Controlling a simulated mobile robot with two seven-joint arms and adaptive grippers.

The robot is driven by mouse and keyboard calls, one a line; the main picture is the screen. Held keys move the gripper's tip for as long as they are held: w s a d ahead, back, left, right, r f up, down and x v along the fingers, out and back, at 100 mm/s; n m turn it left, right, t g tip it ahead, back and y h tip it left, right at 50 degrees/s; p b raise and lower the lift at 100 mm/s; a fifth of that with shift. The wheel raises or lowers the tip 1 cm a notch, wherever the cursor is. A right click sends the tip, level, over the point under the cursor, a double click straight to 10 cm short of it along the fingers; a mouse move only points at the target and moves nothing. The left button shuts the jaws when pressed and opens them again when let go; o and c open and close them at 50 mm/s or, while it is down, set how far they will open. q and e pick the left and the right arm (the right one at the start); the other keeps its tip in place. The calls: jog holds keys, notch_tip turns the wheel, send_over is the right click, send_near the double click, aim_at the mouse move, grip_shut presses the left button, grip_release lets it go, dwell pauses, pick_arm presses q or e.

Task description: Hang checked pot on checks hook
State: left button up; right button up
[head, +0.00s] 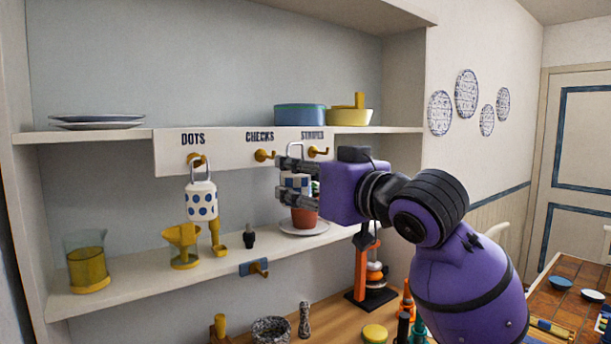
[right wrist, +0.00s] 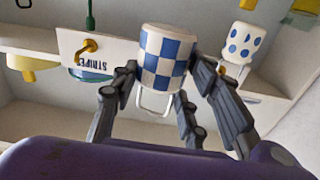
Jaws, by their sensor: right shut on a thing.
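The white and blue checked pot (head: 297,181) is in my right gripper (head: 286,181), whose fingers are shut around its body. It looks upright, with its bail handle at the top. The right wrist view, which is upside down, shows the checked pot (right wrist: 165,58) between the fingers. The yellow checks hook (head: 263,155) sticks out under the label CHECKS. The pot is just right of this hook and a little lower in the head view, apart from it. The handle is not on the checks hook. My left gripper is not in view.
The dotted pot (head: 202,201) hangs from the dots hook (head: 196,159) on the left. The stripes hook (head: 318,152) is close to the right of the held pot's handle. A terracotta pot (head: 304,218) on a plate stands below on the lower shelf (head: 130,284).

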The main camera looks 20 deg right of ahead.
jog(key=f+x, duration=0.2)
jog(key=x, duration=0.8)
dwell(0.9)
jog(key=shift+f, duration=0.15)
dwell(0.5)
jog(key=o, duration=1.3)
jog(key=shift+o, duration=0.2)
